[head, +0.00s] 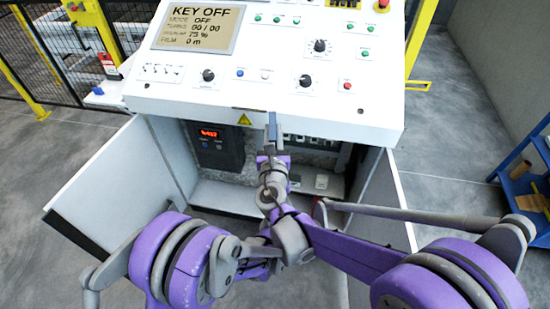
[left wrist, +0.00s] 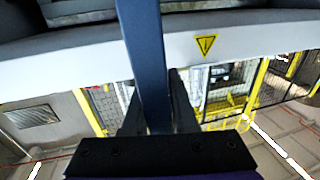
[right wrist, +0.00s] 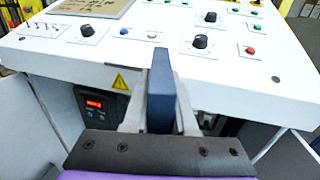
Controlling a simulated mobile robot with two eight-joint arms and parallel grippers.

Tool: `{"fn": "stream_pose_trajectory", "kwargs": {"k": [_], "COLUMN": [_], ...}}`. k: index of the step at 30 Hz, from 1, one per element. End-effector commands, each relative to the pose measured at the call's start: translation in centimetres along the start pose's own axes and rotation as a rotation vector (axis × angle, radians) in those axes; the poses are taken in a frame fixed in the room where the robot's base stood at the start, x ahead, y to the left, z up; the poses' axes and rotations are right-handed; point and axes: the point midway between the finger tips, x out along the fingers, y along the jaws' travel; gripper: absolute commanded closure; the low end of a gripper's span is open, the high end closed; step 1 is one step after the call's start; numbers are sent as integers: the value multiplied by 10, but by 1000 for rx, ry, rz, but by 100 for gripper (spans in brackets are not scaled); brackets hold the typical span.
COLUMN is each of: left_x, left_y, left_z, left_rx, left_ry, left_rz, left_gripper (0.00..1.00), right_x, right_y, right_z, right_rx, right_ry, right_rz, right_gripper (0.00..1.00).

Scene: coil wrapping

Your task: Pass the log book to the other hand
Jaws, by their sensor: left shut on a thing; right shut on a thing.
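The log book is a thin dark blue slab seen edge-on. It stands up between the finger pads in the right wrist view (right wrist: 161,88) and in the left wrist view (left wrist: 143,55); only a narrow strip shows in the head view (head: 272,125). My right gripper (head: 271,155) is shut on it in front of the console's lower edge. My left gripper (left wrist: 155,108) is also shut on the book; in the head view it is mostly hidden among the arm links. Both grippers hold the book at once. Its covers are hidden from these angles.
The white control console (head: 310,108) with knobs and a "KEY OFF" screen (head: 198,27) is just beyond the book. Below it an open cabinet (head: 215,185) has its doors (head: 105,190) swung out. A blue shelf cart (head: 520,180) stands at right; open floor lies between.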

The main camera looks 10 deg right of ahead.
Motion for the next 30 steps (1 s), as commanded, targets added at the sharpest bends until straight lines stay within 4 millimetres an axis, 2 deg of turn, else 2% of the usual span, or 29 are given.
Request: {"fn": "stream_pose_trajectory", "kwargs": {"k": [5, 6, 11, 18, 22, 30], "left_x": [-1, -1, -1, 0, 0, 0], "left_y": [4, 4, 4, 3, 2, 2], "left_z": [0, 0, 0, 0, 0, 0], "left_rx": [3, 3, 4, 2, 2, 2], "left_ry": [0, 0, 0, 0, 0, 0], "left_rz": [10, 10, 9, 6, 5, 5], "left_gripper": [100, 100, 100, 100, 100, 100], "right_x": [0, 0, 0, 0, 0, -1], "right_y": [4, 4, 4, 2, 2, 2], "right_z": [0, 0, 0, 0, 7, 53], "right_rx": [5, 5, 4, 3, 3, 3], "right_ry": [3, 3, 2, 2, 2, 2], "right_rz": [10, 10, 10, 7, 6, 7], "right_gripper": [100, 69, 40, 40, 40, 40]}}
